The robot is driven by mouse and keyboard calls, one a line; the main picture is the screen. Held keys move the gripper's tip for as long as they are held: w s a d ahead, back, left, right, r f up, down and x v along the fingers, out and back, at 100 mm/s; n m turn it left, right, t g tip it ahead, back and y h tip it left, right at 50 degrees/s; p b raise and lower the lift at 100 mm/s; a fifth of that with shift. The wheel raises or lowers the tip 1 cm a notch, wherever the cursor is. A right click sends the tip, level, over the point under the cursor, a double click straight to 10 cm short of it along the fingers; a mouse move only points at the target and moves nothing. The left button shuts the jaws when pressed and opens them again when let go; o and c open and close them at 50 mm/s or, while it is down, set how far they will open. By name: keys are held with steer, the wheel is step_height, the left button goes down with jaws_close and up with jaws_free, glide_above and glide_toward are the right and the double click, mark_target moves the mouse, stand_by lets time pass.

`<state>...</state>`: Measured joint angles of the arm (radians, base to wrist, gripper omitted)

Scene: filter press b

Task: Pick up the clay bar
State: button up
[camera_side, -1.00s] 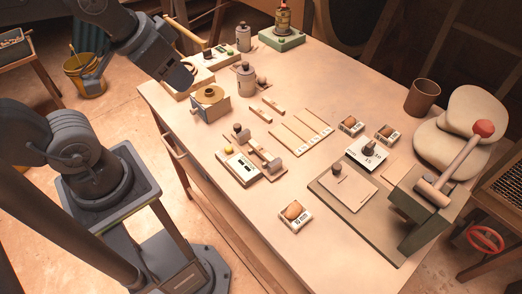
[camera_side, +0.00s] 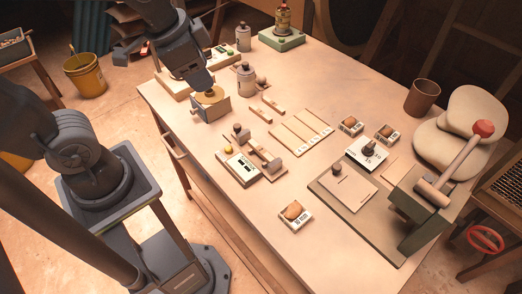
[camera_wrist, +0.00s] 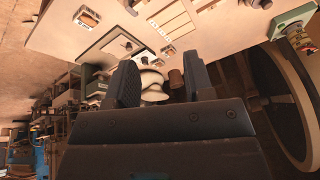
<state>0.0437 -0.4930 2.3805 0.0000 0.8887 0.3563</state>
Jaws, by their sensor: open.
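Two short tan bars lie on the table near its middle, one farther back (camera_side: 273,104) and one nearer (camera_side: 260,114). They look alike, and I cannot tell which, if either, is the clay bar. My gripper (camera_side: 205,86) is to the left of them, above a grey box with a round tan top (camera_side: 211,98). The arm partly hides that area. In the wrist view my gripper (camera_wrist: 160,65) shows two dark fingers well apart with nothing between them. No bar is clearly seen there.
A board with pale strips (camera_side: 302,131) lies right of the bars. A panel with a yellow knob (camera_side: 240,168), a grey jar (camera_side: 246,80), small boxes such as the 10 mm one (camera_side: 295,216), and a press (camera_side: 412,207) stand around.

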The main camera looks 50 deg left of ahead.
steer(key=w+d+f+m+g, duration=0.2)
steer(key=w+d+f+m, duration=0.1)
steer(key=w+f+m, duration=0.3)
steer(key=m+g, duration=0.2)
steer(key=m, duration=0.5)
glide_above(261, 149)
steer(key=f, duration=1.4)
steer(key=shift+s+d+f, duration=0.15)
steer(key=shift+d+f, duration=0.05)
steer(key=shift+d, duration=0.1)
steer(key=shift+a+f, duration=0.15)
steer(key=shift+f, duration=1.25)
steer(key=shift+a+f, duration=0.1)
steer(key=shift+f, duration=1.25)
jaws_close()
